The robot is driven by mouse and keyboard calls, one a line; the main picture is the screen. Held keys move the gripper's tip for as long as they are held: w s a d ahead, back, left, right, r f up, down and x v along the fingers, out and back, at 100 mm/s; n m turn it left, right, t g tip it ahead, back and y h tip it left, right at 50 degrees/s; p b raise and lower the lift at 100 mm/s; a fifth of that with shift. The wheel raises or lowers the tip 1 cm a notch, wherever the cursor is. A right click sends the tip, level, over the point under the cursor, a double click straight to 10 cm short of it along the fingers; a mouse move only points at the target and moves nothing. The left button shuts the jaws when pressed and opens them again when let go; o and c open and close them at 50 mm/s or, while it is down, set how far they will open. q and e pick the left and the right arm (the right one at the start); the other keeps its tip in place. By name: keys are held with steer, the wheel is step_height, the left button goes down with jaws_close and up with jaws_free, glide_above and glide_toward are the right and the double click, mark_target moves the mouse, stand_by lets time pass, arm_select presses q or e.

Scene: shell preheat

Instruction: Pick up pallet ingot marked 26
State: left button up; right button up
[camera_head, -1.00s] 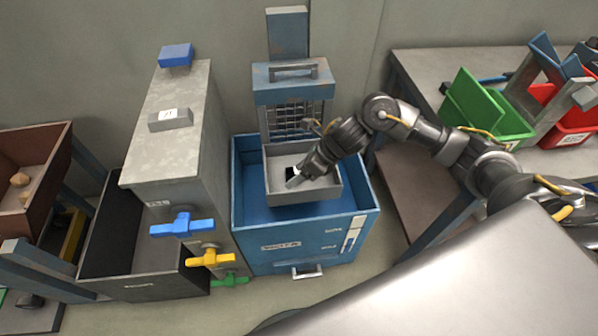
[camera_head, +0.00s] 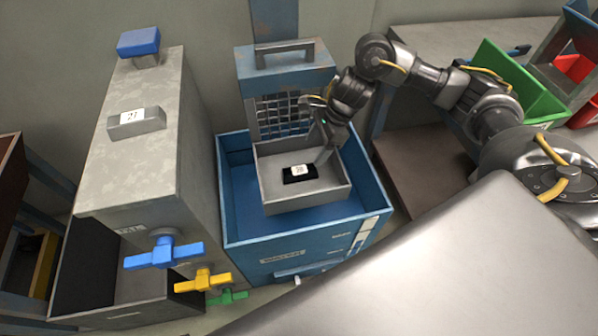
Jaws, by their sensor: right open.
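A small black ingot (camera_head: 292,178) with a white label lies on the floor of the grey tray (camera_head: 310,203) inside the blue bin; its number is too small to read surely. My right gripper (camera_head: 321,154) is open and empty, pointing down over the tray's back right part, behind and right of the black ingot and apart from it. A grey ingot (camera_head: 134,126) with a label reading 21 lies on top of the tall grey cabinet. I see no label that clearly reads 26. My left gripper is not in view.
The blue bin (camera_head: 228,225) surrounds the tray, with a wire grid (camera_head: 270,115) and a handled blue block behind it. Blue, yellow and green valve handles (camera_head: 162,253) stick out at the cabinet's front. A green bin (camera_head: 510,80) stands on the right bench.

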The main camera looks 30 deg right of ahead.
mark_target(300, 170)
steer(key=x, duration=1)
steer(key=shift+w, duration=0.1)
steer(key=c, duration=1.4)
